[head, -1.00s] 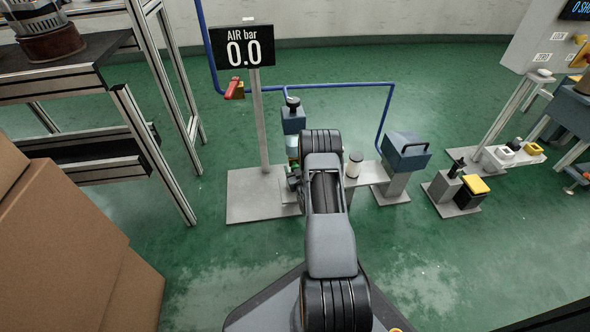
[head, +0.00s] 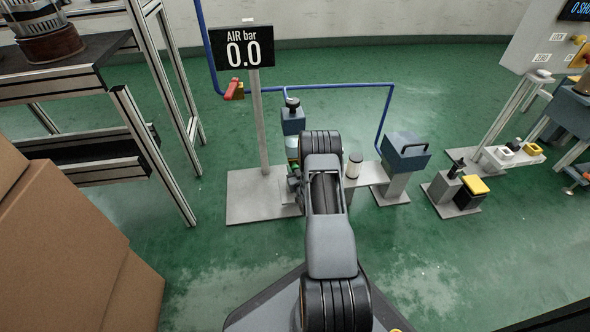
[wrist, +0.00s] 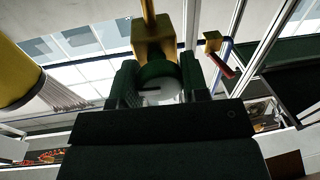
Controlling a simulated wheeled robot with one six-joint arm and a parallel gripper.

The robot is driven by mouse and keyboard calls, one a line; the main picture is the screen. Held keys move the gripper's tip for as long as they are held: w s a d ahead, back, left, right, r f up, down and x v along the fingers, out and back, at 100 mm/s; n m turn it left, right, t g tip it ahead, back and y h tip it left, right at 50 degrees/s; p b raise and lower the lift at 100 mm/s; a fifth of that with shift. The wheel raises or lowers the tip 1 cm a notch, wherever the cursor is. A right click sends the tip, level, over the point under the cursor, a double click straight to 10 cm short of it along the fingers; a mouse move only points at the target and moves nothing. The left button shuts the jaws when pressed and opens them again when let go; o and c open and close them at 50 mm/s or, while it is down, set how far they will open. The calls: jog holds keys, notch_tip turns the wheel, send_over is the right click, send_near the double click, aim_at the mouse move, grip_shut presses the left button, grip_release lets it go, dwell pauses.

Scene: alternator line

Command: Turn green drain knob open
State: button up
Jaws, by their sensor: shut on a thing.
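The green drain knob (wrist: 156,72) shows in the wrist view, below a brass block (wrist: 152,38). My gripper (wrist: 160,85) is shut on the knob, with one dark finger on each side of it. A dark slot-like mark shows on the knob's pale underside. In the head view my arm covers most of the knob and gripper, below the blue filter unit (head: 293,120) and its clear bowl (head: 292,146). The AIR bar display (head: 243,47) reads 0.0.
A red-handled valve (head: 233,89) sits on the blue air pipe (head: 335,85) at left. A blue box on a stand (head: 405,152) and a white cylinder (head: 354,165) are at right. Cardboard boxes (head: 70,250) stand at lower left.

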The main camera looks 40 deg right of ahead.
jog(key=m, duration=0.4)
jog(key=shift+a, duration=0.1)
jog(key=m, duration=0.5)
jog(key=shift+f+t+h, duration=0.1)
jog(key=shift+t+h, duration=0.2)
jog(key=shift+h, duration=0.1)
jog(key=m, duration=0.5)
jog(key=shift+h, duration=0.4)
jog(key=shift+m+h, duration=0.3)
jog(key=shift+m, duration=1.7)
jog(key=o, duration=0.7)
jog(key=shift+a, duration=0.1)
jog(key=shift+o, duration=1)
jog(key=shift+d+m, duration=0.25)
jog(key=shift+m, duration=0.05)
jog(key=p+v, duration=0.4)
jog(key=v, duration=1)
